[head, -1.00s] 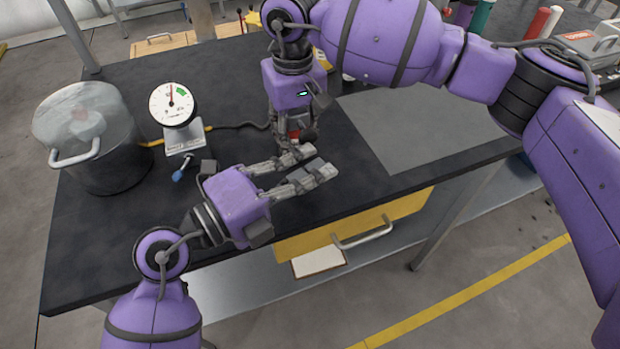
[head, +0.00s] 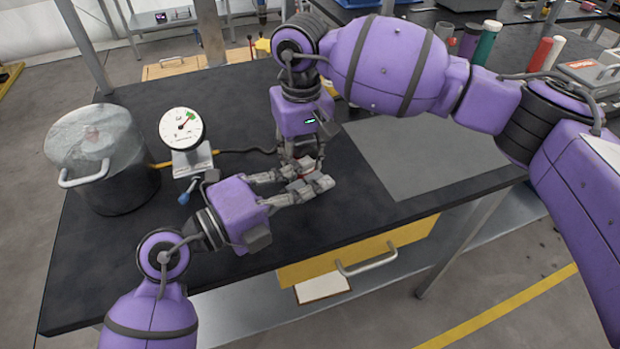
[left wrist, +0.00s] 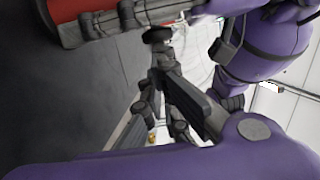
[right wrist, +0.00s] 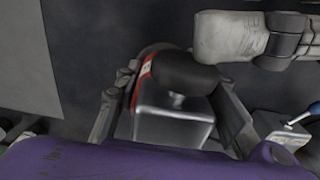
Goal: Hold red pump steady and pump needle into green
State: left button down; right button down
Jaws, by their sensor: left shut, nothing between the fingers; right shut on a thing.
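The gauge (head: 181,127) stands upright on its metal base on the bench, with a white dial; its needle leans up and right toward the green zone. My right gripper (right wrist: 172,108) points down and is shut on the red pump (right wrist: 146,72), which it mostly hides in the head view. The pump's red side (left wrist: 68,30) shows at the top of the left wrist view. A black knob (right wrist: 184,72) sits on the pump. My left gripper (head: 316,175) is shut and empty, fingertips close by the pump and knob; I cannot tell whether they touch.
A dark pot with a clear lid (head: 97,135) stands left of the gauge. A dark hose (head: 245,151) runs from the gauge toward the pump. A grey mat (head: 425,150) lies clear on the right. The bench's front edge is close to my left arm.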

pick_arm(q)
jog(key=s, duration=0.4)
jog(key=shift+s+d+f, duration=0.1)
jog(key=shift+d, duration=0.25)
jog(key=v, duration=0.9)
jog(key=shift+a, duration=0.2)
dwell(0.3)
pick_arm(e)
jog(key=c, duration=1.1)
grip_release()
